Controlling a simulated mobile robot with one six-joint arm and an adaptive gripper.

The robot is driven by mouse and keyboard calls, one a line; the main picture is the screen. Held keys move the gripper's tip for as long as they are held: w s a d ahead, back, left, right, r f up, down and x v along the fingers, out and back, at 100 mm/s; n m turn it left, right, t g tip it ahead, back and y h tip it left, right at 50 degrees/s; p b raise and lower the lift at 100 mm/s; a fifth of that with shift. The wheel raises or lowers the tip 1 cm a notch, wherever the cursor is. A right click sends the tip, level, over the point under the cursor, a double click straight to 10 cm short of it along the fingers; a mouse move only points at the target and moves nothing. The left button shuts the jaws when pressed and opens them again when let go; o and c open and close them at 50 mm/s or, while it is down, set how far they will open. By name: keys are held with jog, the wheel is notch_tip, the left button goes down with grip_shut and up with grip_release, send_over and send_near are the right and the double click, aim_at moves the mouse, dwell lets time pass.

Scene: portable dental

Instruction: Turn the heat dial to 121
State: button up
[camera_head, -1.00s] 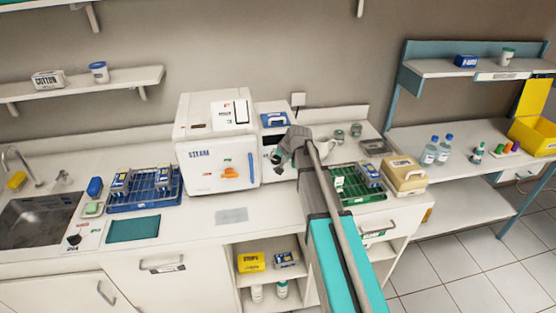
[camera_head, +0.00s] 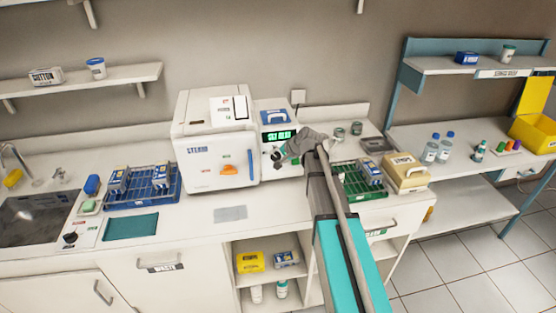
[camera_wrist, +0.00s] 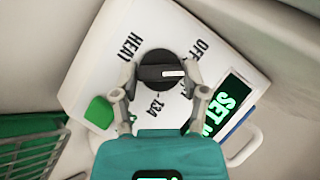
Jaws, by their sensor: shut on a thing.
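The heat dial (camera_wrist: 160,72) is a round black knob with a white pointer mark, on a white panel in the wrist view. The mark points right in that picture, below the OFF label (camera_wrist: 201,48) and toward a label partly hidden by a finger. HEAT (camera_wrist: 131,43) and 134 (camera_wrist: 158,104) are also printed around it. My gripper (camera_wrist: 160,76) is shut on the dial, one finger on each side. In the head view my gripper (camera_head: 283,154) is at the front of the small control unit (camera_head: 274,118). Its display (camera_head: 279,135) shows green text, partly readable as SET.
A green button (camera_wrist: 100,112) sits on the panel near the dial. The white steam sterilizer (camera_head: 214,140) stands directly left of the unit. A green rack (camera_head: 352,190) and a beige box (camera_head: 405,172) are to the right.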

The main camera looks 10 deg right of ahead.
jog(key=m+t+b, duration=0.1)
jog(key=m, duration=0.1)
jog(key=m+y+b, duration=0.1)
jog(key=b, duration=0.1)
jog(key=shift+s+f+m+t+y, duration=0.15)
jog(key=shift+f+m+t+y, duration=0.15)
jog(key=shift+f+m+t, duration=0.1)
jog(key=shift+r+m+t+y+b, duration=0.15)
jog(key=shift+m+t+y+b, duration=0.25)
jog(key=shift+m+t+b, duration=0.55)
jog(key=shift+m, duration=0.45)
jog(key=o, duration=1.2)
jog(key=shift+c, duration=0.2)
jog(key=shift+g, duration=0.25)
